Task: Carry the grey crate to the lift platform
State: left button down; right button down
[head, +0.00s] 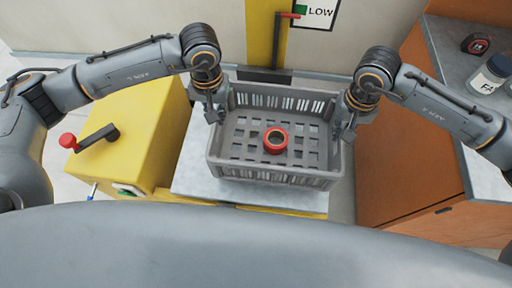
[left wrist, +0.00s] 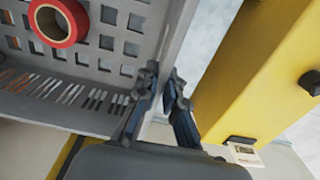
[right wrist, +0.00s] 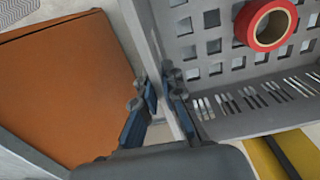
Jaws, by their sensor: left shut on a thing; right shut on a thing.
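The grey crate (head: 272,180) is in the middle of the head view, over the grey top of the yellow lift platform (head: 190,178). A red tape roll (head: 276,141) lies inside it. I cannot tell whether the crate touches the platform. My left gripper (head: 214,112) is shut on the crate's left wall, which also shows in the left wrist view (left wrist: 172,45). My right gripper (head: 345,130) is shut on the right wall, also seen in the right wrist view (right wrist: 160,50). The crate looks about level.
A yellow box with a red-knobbed lever (head: 95,138) stands at the left. An orange-brown cabinet (head: 405,170) with a grey top stands close at the right, bearing a jar (head: 488,77) and a tape measure (head: 475,43). A yellow post and a LOW sign (head: 316,12) are behind.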

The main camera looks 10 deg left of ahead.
aim_at(220, 127)
pick_arm(q)
jog(key=shift+f, duration=0.45)
pick_arm(e)
jog(key=shift+f, duration=0.45)
